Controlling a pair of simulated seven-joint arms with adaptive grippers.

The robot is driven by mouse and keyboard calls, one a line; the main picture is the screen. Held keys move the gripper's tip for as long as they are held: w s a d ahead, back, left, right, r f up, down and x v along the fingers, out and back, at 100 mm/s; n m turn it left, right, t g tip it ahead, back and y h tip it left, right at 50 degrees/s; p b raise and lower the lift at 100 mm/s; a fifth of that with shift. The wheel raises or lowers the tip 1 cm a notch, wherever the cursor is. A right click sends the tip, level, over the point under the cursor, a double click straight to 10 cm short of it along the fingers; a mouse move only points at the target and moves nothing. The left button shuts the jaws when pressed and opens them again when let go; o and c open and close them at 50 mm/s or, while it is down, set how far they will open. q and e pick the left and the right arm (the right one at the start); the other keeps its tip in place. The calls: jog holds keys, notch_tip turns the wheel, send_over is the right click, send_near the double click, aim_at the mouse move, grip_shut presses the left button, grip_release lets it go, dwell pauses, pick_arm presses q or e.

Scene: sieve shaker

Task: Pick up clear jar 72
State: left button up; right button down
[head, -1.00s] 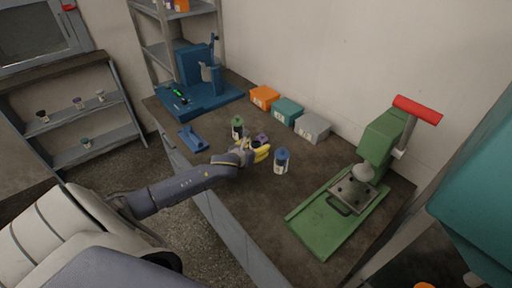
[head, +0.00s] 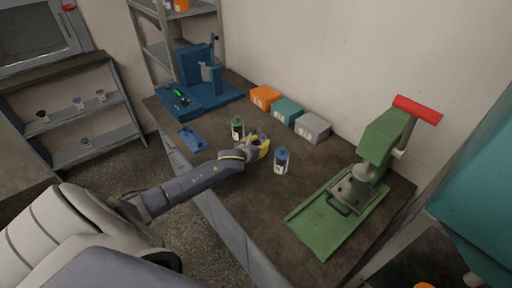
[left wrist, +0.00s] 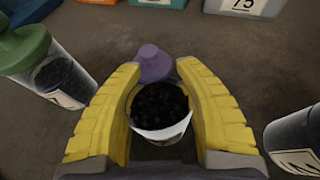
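A jar with dark grains (left wrist: 160,104) and a pale label stands between the two yellow fingers of my left gripper (left wrist: 160,72) in the left wrist view. A purple lid (left wrist: 154,63) shows at its far side; whether it sits on the jar is unclear. I cannot read the jar's number. The fingers are apart around the jar, and firm contact is not visible. In the head view my left gripper (head: 264,145) hides most of this jar. A green-lidded jar (head: 237,128) stands to its left and a blue-lidded jar (head: 281,161) to its right. My right gripper is out of view.
Orange (head: 264,97), teal (head: 286,110) and grey (head: 312,127) boxes line the wall side of the bench. A green press (head: 340,205) stands at right. A blue device (head: 196,85) and a blue tray (head: 192,139) are at left. Bare bench (head: 245,195) lies in front.

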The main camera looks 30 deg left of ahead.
pick_arm(q)
grip_shut()
jog(key=shift+r, duration=0.1)
dwell(0.3)
